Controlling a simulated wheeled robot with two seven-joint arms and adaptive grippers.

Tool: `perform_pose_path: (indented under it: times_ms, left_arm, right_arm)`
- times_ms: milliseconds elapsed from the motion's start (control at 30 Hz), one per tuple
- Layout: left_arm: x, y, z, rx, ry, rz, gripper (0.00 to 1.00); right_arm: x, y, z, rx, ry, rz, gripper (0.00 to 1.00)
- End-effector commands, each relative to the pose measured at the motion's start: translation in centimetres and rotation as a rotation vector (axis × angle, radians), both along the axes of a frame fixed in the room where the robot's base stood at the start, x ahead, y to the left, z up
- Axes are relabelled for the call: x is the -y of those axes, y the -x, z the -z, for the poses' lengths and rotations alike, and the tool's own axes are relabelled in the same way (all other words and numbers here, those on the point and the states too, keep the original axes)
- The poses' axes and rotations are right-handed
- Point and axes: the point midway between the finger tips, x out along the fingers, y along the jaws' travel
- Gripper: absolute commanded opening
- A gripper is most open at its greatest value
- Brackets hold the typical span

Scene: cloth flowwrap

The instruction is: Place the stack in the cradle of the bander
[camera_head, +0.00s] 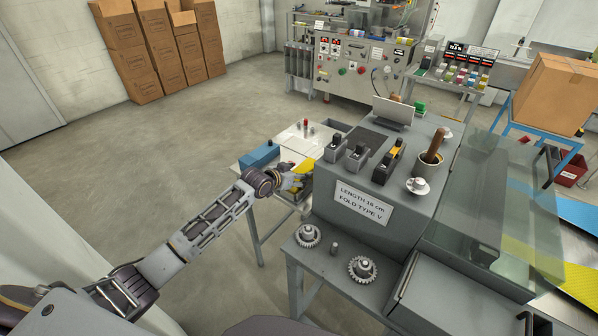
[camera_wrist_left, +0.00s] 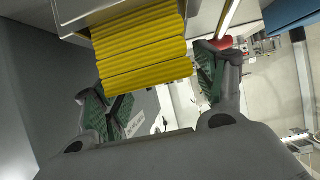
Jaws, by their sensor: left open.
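A yellow stack of folded cloths (camera_wrist_left: 142,45) lies at the top of the left wrist view, against a pale metal edge. In the head view it shows as a small yellow patch (camera_head: 303,168) beside the grey machine, partly covered by my gripper. My left gripper (camera_head: 291,182) is at the stack. In the left wrist view its two green-padded fingers (camera_wrist_left: 155,95) are spread apart, one toward each side of the stack's near end. I cannot tell whether they touch it. My right gripper is out of view. I cannot clearly make out the bander's cradle.
The grey machine (camera_head: 358,209) labelled "LENGTH 18 cm FOLD TYPE V" stands right of my gripper, with switches on top and gears at its front. A blue box (camera_head: 259,155) sits on a pale table behind my wrist. The floor at left is clear.

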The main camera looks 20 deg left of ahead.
Motion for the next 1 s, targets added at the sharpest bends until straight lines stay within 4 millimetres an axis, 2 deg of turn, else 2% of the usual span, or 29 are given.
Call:
perform_pose_path:
  times_ms: [667,1000]
  left_arm:
    - [-1.0,2.8,-1.8,-0.001,-0.001,0.0,0.71]
    - [-1.7,4.8,-3.0,0.0,0.0,0.001,0.71]
  right_arm:
    - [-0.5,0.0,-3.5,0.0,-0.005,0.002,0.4]
    - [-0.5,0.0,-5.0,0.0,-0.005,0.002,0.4]
